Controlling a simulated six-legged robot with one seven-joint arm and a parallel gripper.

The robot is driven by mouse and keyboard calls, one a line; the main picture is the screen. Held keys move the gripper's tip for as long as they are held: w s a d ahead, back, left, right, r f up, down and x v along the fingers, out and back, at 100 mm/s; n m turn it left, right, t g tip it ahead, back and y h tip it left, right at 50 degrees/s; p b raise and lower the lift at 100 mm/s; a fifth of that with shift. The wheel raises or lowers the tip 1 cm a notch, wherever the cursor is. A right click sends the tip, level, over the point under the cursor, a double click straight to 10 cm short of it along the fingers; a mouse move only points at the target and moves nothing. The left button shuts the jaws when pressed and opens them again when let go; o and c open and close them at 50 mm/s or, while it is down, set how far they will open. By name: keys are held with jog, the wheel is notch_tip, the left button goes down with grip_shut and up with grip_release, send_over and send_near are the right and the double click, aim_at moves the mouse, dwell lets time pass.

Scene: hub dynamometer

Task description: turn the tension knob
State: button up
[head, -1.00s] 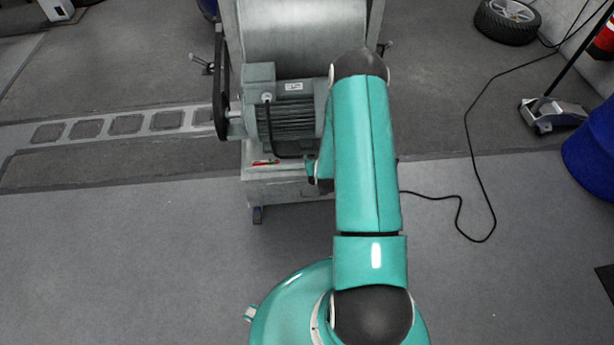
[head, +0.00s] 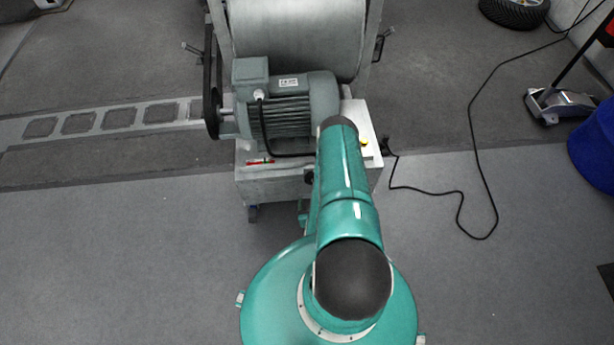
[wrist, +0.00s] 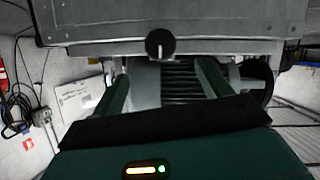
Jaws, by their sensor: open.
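The tension knob (wrist: 159,43) is a round black knob with a white pointer line, near the edge of the machine's pale panel in the wrist view. The pointer is close to vertical in the picture. My gripper (wrist: 162,69) shows two green fingers, spread apart and empty. The knob appears between the fingers in the picture but slightly beyond their tips; I cannot tell the exact distance. In the head view a small dark shape, probably the knob (head: 309,178), sits on the machine's front beside my arm. My arm hides most of the gripper there.
The machine carries a grey motor (head: 290,105), a belt (head: 211,85) and a large roller (head: 295,38). A yellow-marked button (head: 364,142) is on its top right. A black cable (head: 425,190) lies on the floor to the right.

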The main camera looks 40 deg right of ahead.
aim_at(312, 182)
jog(key=x, duration=1.3)
jog(key=shift+w+d+f, duration=0.15)
jog(key=shift+w+f, duration=0.05)
jog(key=shift+f, duration=0.05)
jog(key=c, duration=1)
